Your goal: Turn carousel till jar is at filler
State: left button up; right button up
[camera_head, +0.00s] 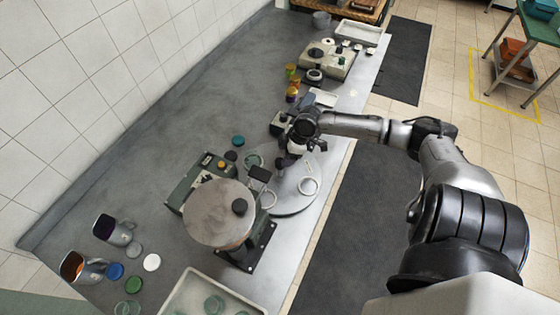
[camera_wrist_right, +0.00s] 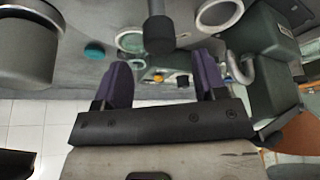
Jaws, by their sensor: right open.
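The carousel (camera_head: 288,203) is a round grey metal plate with ring-shaped holders, such as a pale ring (camera_head: 308,186) at its right. The filler (camera_head: 218,213), with a broad round grey top and a black knob, stands at its left and overlaps its edge. A greenish glass ring (camera_head: 253,160), possibly the jar's rim, shows at the carousel's far left; I cannot tell which jar is meant. My right gripper (camera_head: 290,160) is over the carousel's far side. In the wrist view its purple fingers (camera_wrist_right: 161,78) are apart, with a dark peg (camera_wrist_right: 158,32) beyond them. My left gripper is not in view.
A pale tray (camera_head: 183,300) with glass jars is at the bottom. A grey device (camera_head: 335,60) and small coloured items stand farther back.

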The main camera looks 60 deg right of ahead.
aim_at(280, 161)
jog(key=shift+p+x, duration=0.3)
jog(key=shift+x, duration=2.35)
grip_shut()
